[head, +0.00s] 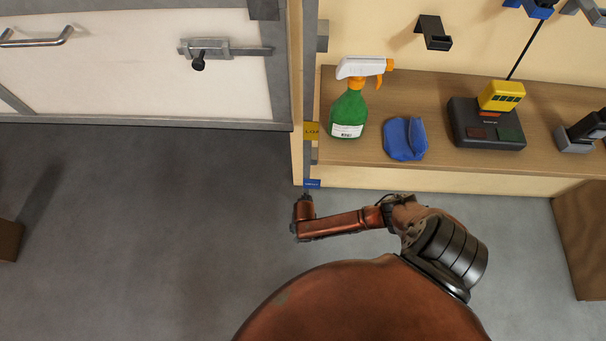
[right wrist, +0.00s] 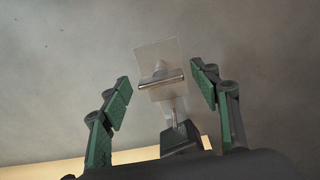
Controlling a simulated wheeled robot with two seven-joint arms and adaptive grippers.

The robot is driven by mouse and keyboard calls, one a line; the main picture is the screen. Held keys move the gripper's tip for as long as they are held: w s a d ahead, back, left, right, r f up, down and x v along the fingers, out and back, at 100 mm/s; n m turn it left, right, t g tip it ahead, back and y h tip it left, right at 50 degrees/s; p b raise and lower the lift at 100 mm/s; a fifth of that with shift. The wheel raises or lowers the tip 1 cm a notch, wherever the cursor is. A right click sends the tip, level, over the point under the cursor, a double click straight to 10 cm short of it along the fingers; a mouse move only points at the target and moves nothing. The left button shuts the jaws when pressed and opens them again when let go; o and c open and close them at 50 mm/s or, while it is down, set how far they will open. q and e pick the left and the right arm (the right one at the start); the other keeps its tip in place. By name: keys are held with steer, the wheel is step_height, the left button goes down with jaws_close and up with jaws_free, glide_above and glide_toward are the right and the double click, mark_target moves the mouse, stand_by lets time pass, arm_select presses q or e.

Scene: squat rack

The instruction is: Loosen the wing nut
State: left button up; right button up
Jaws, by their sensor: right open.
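In the right wrist view, my right gripper (right wrist: 161,84) is open, with one green-padded finger on each side. Between and beyond the fingertips is a small metal piece (right wrist: 161,80) with a crossbar and a raised middle, against a pale translucent plate (right wrist: 158,50). It looks like the wing nut, but its shape is hard to make out. Neither finger appears to touch it. A metal stem or bracket (right wrist: 180,132) shows below it. In the head view, my reddish right arm reaches left to the shelf's post; its fingers and the wing nut are not clear there. My left gripper is out of view.
A wooden shelf (head: 455,176) holds a green spray bottle (head: 349,112), a blue cloth (head: 404,139) and a black charger (head: 486,137) with a yellow battery. A white door panel (head: 120,70) with a bolt latch (head: 222,50) stands left. Grey floor (head: 140,230) lies clear below it.

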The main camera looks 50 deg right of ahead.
steer(key=shift+c, duration=0.6)
steer(key=c, duration=1)
steer(key=shift+c, duration=0.2)
